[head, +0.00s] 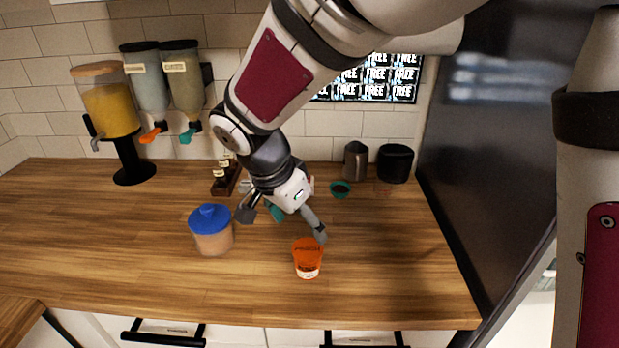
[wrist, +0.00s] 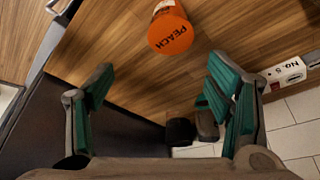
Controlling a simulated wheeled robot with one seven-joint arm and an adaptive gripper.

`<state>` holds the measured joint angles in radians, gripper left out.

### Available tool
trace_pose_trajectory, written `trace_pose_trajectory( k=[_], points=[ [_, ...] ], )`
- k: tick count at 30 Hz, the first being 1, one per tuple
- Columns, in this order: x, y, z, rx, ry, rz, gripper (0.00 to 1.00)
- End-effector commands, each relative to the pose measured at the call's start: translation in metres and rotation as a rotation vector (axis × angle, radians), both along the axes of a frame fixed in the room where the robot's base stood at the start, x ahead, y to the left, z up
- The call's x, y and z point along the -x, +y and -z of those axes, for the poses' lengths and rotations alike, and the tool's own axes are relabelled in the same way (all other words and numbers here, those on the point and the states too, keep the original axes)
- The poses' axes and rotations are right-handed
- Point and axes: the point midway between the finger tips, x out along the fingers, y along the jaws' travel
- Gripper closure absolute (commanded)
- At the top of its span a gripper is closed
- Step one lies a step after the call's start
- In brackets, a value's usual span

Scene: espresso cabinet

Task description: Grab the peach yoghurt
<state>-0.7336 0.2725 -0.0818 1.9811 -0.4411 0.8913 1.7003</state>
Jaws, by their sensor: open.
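A jar with a blue lid (head: 211,231) stands left of my gripper. A small teal bowl (head: 340,189), a metal pitcher (head: 355,161) and a black container (head: 394,163) stand behind. A dark tall panel (head: 490,130) bounds the right. The counter (head: 110,250) is clear at left.

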Motion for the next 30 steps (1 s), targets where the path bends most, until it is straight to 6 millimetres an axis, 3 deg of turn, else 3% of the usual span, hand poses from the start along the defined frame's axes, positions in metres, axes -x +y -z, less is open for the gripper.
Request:
trace_pose_trajectory(
  k=[3, 7, 18, 30],
  points=[
    [-0.006, 0.018, 0.020, 0.013, -0.017, 0.033, 0.27],
    [-0.009, 0.022, 0.032, 0.017, -0.026, 0.052, 0.27],
    [-0.026, 0.003, 0.090, 0.018, -0.025, 0.054, 0.27],
    [-0.035, -0.014, 0.120, 0.017, -0.024, 0.056, 0.27]
  ],
)
